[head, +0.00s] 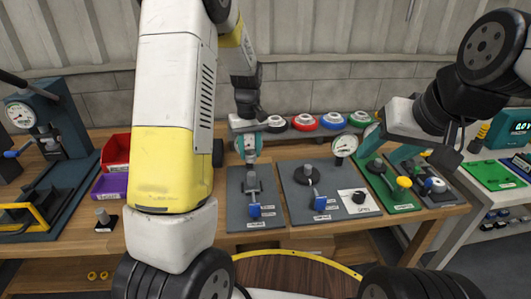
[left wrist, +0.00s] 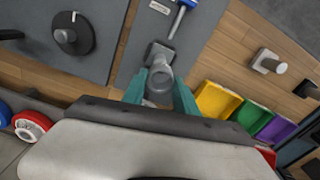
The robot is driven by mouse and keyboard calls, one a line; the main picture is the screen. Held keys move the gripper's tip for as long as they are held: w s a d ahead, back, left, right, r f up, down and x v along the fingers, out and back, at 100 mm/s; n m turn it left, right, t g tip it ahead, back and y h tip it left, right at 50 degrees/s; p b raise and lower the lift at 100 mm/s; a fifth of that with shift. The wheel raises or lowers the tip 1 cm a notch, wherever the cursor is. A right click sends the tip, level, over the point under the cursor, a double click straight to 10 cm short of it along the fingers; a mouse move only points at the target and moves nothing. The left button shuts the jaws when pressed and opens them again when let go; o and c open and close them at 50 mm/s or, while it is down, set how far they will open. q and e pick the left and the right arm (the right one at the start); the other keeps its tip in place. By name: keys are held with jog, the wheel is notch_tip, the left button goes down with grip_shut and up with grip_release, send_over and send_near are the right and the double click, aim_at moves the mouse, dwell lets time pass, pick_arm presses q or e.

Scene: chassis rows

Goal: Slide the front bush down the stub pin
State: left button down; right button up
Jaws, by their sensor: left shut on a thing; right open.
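My left gripper (head: 247,147) is above the narrow grey plate (head: 238,213), its teal fingers pointing down. In the left wrist view the fingers (left wrist: 160,96) are shut on a grey round bush (left wrist: 160,77). The bush sits right at a dark grey block on the plate. The stub pin is not clearly seen; the bush and fingers hide it, and I cannot tell how far down the bush is. A blue-handled lever (head: 255,210) lies on the same plate. My right gripper (head: 388,148) is open and empty over the green plate at the right.
A wider grey plate (head: 292,208) with a black round part and a dial gauge stands just right. Red and purple bins (head: 110,186) and a small pin block (head: 105,219) stand left. Bare wood shows between.

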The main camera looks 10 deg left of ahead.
pick_arm(q)
jog(key=shift+w+f, duration=0.15)
jog(key=shift+f, duration=0.05)
send_over(251, 173)
jog(key=shift+w+f, duration=0.15)
jog(key=shift+f, duration=1.9)
jog(key=shift+f, duration=1.2)
jog(key=shift+f, duration=0.65)
jog(key=c, duration=0.9)
grip_release()
